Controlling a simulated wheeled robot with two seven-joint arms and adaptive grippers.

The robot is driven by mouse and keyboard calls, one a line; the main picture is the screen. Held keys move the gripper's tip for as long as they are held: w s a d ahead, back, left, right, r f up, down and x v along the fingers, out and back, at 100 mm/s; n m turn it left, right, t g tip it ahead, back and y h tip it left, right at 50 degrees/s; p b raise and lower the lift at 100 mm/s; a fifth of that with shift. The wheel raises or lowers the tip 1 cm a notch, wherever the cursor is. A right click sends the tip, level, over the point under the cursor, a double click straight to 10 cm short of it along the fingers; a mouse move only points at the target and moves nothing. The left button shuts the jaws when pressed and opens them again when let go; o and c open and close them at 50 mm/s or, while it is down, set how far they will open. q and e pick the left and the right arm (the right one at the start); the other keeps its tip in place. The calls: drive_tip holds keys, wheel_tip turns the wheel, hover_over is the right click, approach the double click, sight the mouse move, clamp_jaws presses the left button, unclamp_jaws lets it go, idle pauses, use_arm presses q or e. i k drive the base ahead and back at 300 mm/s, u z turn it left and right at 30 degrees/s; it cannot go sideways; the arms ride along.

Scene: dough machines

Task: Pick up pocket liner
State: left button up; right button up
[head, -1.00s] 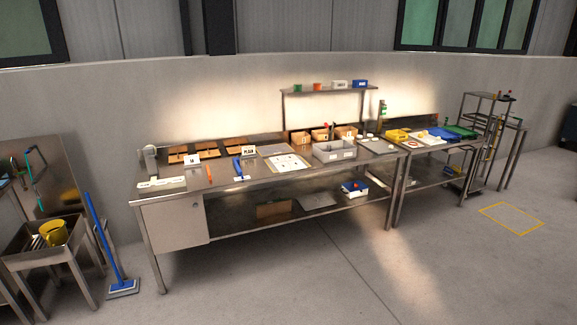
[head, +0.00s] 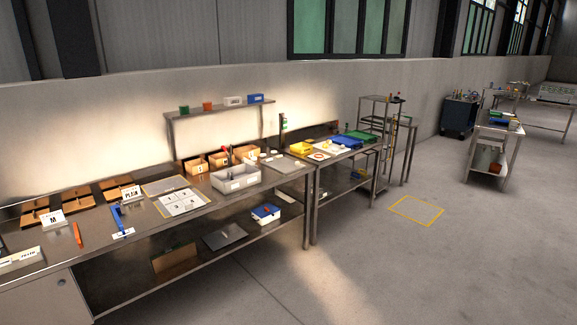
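I cannot make out which item is the pocket liner; things on the tables are small at this distance. The long steel table (head: 150,255) stands at left and centre. On it are brown divided trays (head: 88,197), a sheet with numbered squares (head: 183,202), a grey bin (head: 235,179) and several small cardboard boxes (head: 194,166). A blue tool (head: 116,217) and an orange tool (head: 78,234) lie near the front edge. Neither of my grippers is in view.
A second steel table (head: 345,155) at right holds a yellow tray (head: 300,148) and blue and green trays. A wall shelf (head: 220,109) carries small containers. The floor in front is clear, with a yellow marked rectangle (head: 416,211). A dark cabinet (head: 459,116) stands farther back.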

sight(179, 203)
drive_tip(key=z, duration=0.2)
drive_tip(key=i, duration=2.1)
drive_tip(key=u, duration=0.4)
drive_tip(key=i, duration=0.95)
drive_tip(key=u, duration=1.6)
drive_tip(key=i, duration=0.95)
drive_tip(key=u, duration=0.8)
